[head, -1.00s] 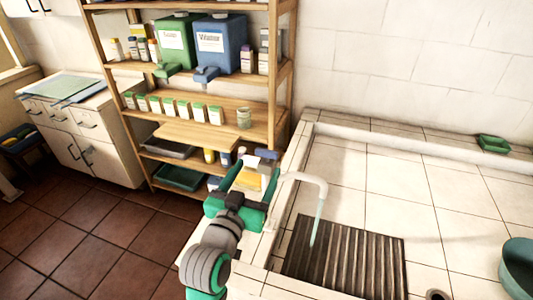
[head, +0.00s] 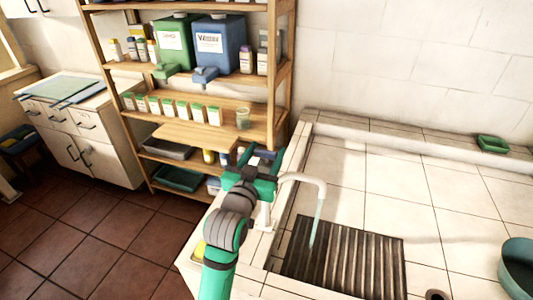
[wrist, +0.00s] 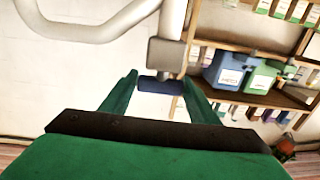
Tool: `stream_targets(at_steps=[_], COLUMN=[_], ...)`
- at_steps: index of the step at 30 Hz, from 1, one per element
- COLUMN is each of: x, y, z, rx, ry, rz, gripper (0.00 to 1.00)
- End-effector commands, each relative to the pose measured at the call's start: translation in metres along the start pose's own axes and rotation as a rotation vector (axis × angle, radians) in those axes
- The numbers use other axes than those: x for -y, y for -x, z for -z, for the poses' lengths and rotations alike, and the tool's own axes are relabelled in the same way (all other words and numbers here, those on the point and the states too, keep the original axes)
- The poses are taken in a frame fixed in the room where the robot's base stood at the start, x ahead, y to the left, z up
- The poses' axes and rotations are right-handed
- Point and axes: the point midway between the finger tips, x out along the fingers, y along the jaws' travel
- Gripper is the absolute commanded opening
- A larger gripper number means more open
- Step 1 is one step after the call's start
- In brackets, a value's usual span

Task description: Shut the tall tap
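The tall tap (head: 304,178) is a pale curved spout at the left edge of the tiled basin. A stream of water (head: 317,222) falls from it onto the dark slatted rack. In the wrist view the tap's grey body (wrist: 165,52) ends in a dark blue lever or knob (wrist: 160,86). My gripper (head: 263,163) is just left of the spout in the head view and hides part of the tap. In the wrist view my gripper (wrist: 160,77) is open, with the blue part between its two green fingers. I cannot tell whether either finger touches it.
The slatted rack (head: 342,262) lies in the basin, with a teal bowl (head: 518,268) at far right. A green soap dish (head: 493,144) sits on the back ledge. A wooden shelf (head: 285,75) with bottles and blue and green dispensers stands behind my gripper. The left floor is clear.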

Motion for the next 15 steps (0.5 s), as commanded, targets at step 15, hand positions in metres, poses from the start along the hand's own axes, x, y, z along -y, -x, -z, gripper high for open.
stream_targets(at_steps=[15], x=[0.0007], y=[-0.0001], z=[-0.0001], rx=[0.001], ry=[0.001], rz=[-0.042], gripper=[0.28])
